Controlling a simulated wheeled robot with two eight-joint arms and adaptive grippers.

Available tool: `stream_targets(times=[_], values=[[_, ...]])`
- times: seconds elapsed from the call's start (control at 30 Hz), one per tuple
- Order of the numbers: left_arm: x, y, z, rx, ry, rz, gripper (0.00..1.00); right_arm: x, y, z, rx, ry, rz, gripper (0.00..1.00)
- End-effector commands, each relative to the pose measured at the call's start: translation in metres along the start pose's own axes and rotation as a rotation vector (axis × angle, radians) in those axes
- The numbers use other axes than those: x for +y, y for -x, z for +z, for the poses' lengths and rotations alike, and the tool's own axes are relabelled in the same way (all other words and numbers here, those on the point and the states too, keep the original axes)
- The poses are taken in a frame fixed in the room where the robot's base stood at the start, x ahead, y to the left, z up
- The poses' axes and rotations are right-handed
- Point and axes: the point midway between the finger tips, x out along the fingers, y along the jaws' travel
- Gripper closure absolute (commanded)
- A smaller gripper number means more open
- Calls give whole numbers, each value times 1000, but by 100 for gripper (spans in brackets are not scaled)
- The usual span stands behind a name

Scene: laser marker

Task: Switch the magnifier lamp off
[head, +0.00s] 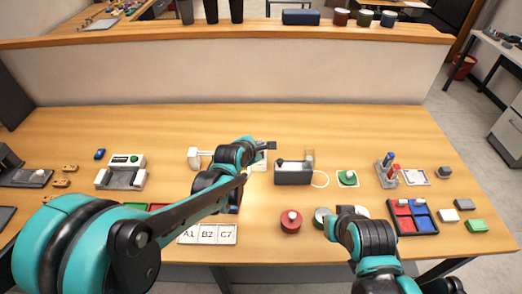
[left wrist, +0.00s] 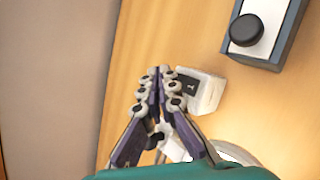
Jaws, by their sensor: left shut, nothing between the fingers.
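A small white block with a dark rocker switch marked with a short line (left wrist: 190,82) shows in the left wrist view; it appears to be the lamp's switch. My left gripper (left wrist: 158,72) is shut and empty, its fingertips right beside this block; contact cannot be told. In the head view my left gripper (head: 268,146) is at the table's middle and mostly hides the white block (head: 261,160). A white stand with a short bar (head: 194,158), possibly part of the magnifier lamp, is to its left. My right gripper (head: 345,211) is low at the front; its fingers are unclear.
A grey box with a black knob (head: 294,174) stands just right of my left gripper. A red round pot (head: 291,221), a red-and-blue tray (head: 413,217) and a label card (head: 207,234) lie near the front edge. A low wall (head: 220,72) closes the back.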

Motion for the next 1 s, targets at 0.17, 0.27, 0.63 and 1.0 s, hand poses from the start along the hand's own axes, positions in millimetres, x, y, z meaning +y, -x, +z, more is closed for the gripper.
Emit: stream_targets(times=[0.17,0.27,0.63,1.0], values=[[0,0,0,0,0,0,100,0,0,0,0,0,0,100],[0,0,0,0,0,0,100,0,0,0,0,0,0,100],[0,0,0,0,0,0,100,0,0,0,0,0,0,100],[-4,-6,-4,0,0,0,100,0,-6,4,0,0,0,100]])
